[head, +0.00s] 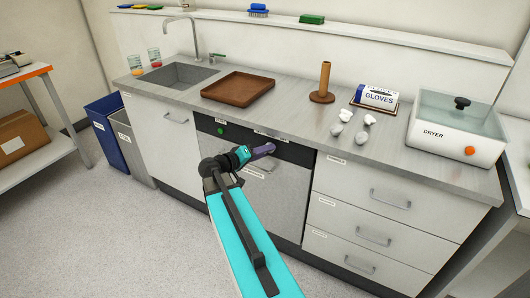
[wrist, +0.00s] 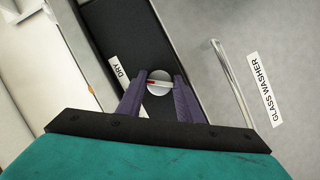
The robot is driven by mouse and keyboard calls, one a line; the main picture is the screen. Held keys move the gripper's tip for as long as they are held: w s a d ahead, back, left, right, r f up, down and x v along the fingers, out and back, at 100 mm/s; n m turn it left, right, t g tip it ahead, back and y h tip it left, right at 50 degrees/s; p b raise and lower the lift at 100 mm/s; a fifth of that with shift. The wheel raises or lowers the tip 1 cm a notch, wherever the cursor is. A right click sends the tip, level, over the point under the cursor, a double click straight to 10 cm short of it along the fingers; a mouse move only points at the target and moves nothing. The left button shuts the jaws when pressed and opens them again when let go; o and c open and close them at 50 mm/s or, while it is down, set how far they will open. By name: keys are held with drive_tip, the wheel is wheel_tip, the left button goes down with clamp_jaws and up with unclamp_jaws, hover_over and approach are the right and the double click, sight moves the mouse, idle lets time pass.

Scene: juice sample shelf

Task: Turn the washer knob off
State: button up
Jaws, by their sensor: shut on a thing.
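The washer knob (wrist: 159,90) is a round, pale dial with a red mark, on the washer's black control panel (wrist: 108,33). My gripper (wrist: 160,77) has its purple fingers on both sides of the knob, shut on it. In the head view, my gripper (head: 268,149) reaches the black panel and hides the knob. The glass washer (head: 270,190) has a grey front under the counter. A green light (head: 220,130) shows at the left of its panel. A "DRY" label (wrist: 118,69) is close to the knob.
The washer's handle (wrist: 230,82) runs close beside the panel. The counter (head: 285,108) above holds a brown tray (head: 238,87), a wooden post (head: 324,80), crumpled white pieces, a glove box (head: 377,96) and a dryer (head: 455,130). Drawers (head: 370,190) stand right of the washer.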

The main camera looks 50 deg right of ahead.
drive_tip(key=shift+f+n, duration=0.1)
drive_tip(key=shift+n, duration=0.2)
drive_tip(key=shift+w+f+n+g+h+b, duration=0.15)
drive_tip(key=shift+n+g+h+b, duration=0.2)
drive_tip(key=shift+n+b, duration=0.55)
drive_tip(key=n+h+b, duration=0.1)
drive_tip(key=n, duration=0.2)
drive_tip(key=shift+g+h, duration=0.25)
drive_tip(key=shift+g, duration=0.1)
drive_tip(key=n+h, duration=0.1)
drive_tip(key=n, duration=0.2)
drive_tip(key=shift+f+n+b, duration=0.1)
drive_tip(key=shift+n+b, duration=0.2)
drive_tip(key=shift+b, duration=0.1)
drive_tip(key=shift+n+t+h, duration=0.5)
drive_tip(key=shift+n+h, duration=0.5)
drive_tip(key=shift+n, duration=1.1)
drive_tip(key=o, duration=1.1)
